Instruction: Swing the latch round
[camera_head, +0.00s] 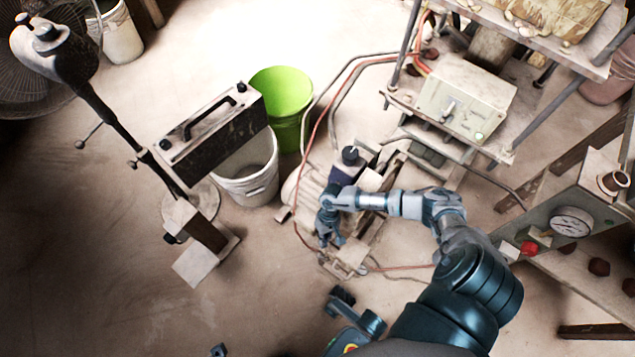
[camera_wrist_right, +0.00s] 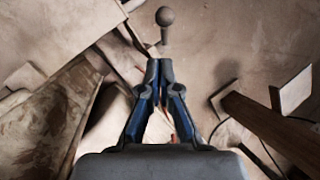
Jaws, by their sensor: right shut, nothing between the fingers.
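My right gripper (camera_head: 328,242) points down beside a low machine with a black-knobbed blue housing (camera_head: 347,171) in the head view. In the right wrist view its fingertips (camera_wrist_right: 159,64) are together and hold nothing. A grey ball-ended lever (camera_wrist_right: 165,19) stands just beyond the fingertips in that view, with a small visible gap in the picture. I cannot tell for sure whether this lever is the latch. My arm and gripper hide part of the machine in the head view.
A bright green bucket (camera_head: 281,98) and a white bucket (camera_head: 246,178) stand left of the machine. A rack with a grey control box (camera_head: 466,98) is behind it. A panel with a gauge (camera_head: 571,222) is at right. The floor at lower left is clear.

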